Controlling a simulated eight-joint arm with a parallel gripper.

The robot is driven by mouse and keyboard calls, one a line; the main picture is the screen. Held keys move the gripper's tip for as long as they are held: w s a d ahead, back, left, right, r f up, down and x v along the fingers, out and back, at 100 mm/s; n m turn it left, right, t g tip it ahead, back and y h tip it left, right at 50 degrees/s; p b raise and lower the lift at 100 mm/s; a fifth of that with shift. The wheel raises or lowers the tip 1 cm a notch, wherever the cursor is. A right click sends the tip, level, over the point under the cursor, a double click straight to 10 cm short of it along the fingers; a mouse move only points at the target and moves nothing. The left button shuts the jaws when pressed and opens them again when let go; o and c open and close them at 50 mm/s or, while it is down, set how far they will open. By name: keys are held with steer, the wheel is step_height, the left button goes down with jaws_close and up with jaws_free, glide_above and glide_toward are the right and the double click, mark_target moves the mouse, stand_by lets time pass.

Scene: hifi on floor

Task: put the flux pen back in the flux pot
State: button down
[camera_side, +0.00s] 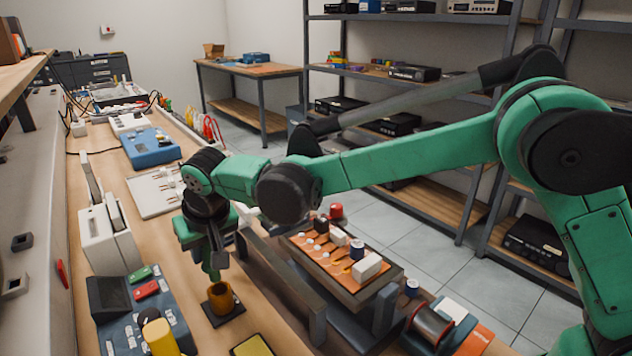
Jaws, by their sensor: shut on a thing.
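The flux pot (220,298) is an amber-brown open cup on a small black square base on the bench, at the lower left of the picture. My gripper (213,274) points down just above the pot, its tip close to the rim. It is shut on a thin thing, which I take to be the flux pen. The pen can hardly be told apart from the dark green fingers. I cannot tell whether its lower end is inside the pot's mouth or just above it.
Left of the pot stand a blue-grey unit (128,312) with red and green items and a yellow cylinder (158,338). A white upright device (104,238) is behind it. A raised rail (285,285) and an orange-topped tray (305,257) with small parts lie to the right.

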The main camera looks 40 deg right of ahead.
steer(key=shift+f, duration=2.1)
jaws_free()
steer(key=shift+r, duration=3.45)
steer(key=shift+d, duration=0.15)
steer(key=s+d+r, duration=0.5)
steer(key=s+d, duration=0.1)
steer(key=d, duration=0.5)
steer(key=s+d+f, duration=0.1)
steer(key=s+d, duration=0.1)
steer(key=s, duration=0.1)
steer(key=s+d+f+t, duration=0.1)
steer(key=s+d, duration=0.2)
steer(key=s, duration=0.1)
steer(key=s+d+f+t, duration=0.1)
steer(key=s+d+f, duration=0.1)
steer(key=s+d, duration=0.1)
steer(key=shift+s+d, duration=0.25)
steer(key=shift+s, duration=0.35)
